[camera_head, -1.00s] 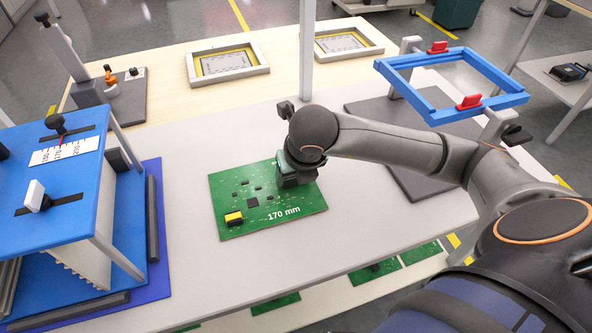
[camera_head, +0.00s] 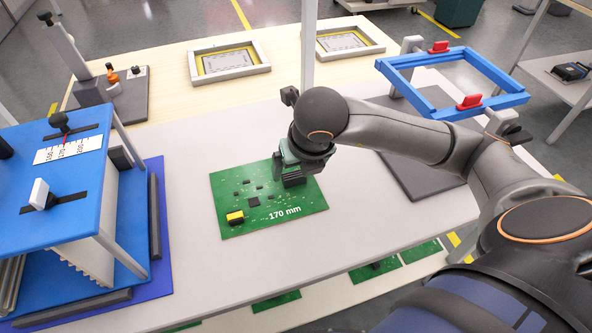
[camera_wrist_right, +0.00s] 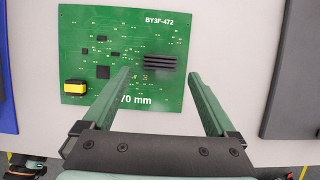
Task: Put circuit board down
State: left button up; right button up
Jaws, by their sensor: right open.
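The green circuit board (camera_head: 245,212) lies flat on the light grey table, marked "170 mm", with a yellow and black part near its left corner. In the right wrist view the whole board (camera_wrist_right: 120,35) shows, with the text "BY3F-472". My right gripper (camera_head: 285,172) is over the board's right part. In the right wrist view its two green fingers (camera_wrist_right: 162,80) are spread apart, with nothing held between them. The fingertips overlap the board in that view, and it looks a little above the board. My left gripper is not in view.
A blue rack with a scale (camera_head: 75,190) stands at the left. A blue frame with red clamps (camera_head: 440,107) stands at the right over a dark mat (camera_head: 430,185). Two framed trays (camera_head: 228,62) are at the back. More boards (camera_head: 372,271) lie on a lower shelf.

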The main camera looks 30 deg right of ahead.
pick_arm(q)
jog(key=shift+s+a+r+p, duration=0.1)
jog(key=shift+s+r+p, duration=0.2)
jog(key=shift+p, duration=0.35)
pick_arm(e)
jog(key=v, duration=0.7)
jog(key=shift+r, duration=0.3)
